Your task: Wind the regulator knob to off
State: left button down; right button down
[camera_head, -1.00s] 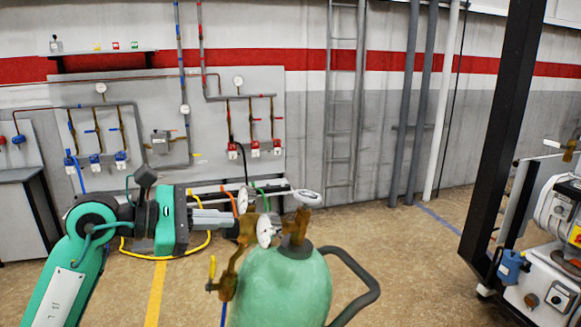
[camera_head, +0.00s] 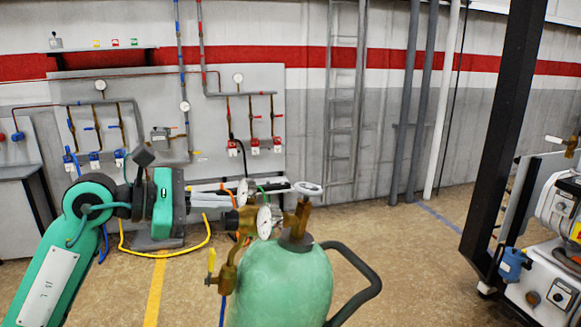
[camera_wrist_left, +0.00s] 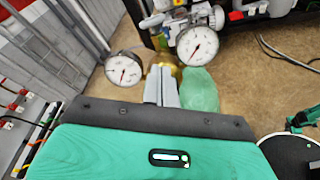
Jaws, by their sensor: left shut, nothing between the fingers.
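The regulator (camera_head: 228,272) is brass with two round white gauges (camera_head: 264,222), fitted at the valve of a green gas cylinder (camera_head: 282,285). My left gripper (camera_head: 232,197) comes in from the left, just above and behind the knob as seen from the head. Its grey fingers are shut and empty, and look apart from the knob. In the left wrist view the closed fingers (camera_wrist_left: 161,72) point at brass parts between the gauges (camera_wrist_left: 197,44), largely hiding them. My right gripper is not in view.
A white handwheel (camera_head: 308,188) tops the cylinder valve, and a dark trolley handle (camera_head: 365,285) curves out at its right. A gas panel (camera_head: 160,120) hangs on the wall behind. A black post (camera_head: 505,130) and white machine (camera_head: 550,270) stand at the right. Open floor lies between.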

pick_arm(q)
jog(key=b+v, duration=0.2)
jog(key=v, duration=0.4)
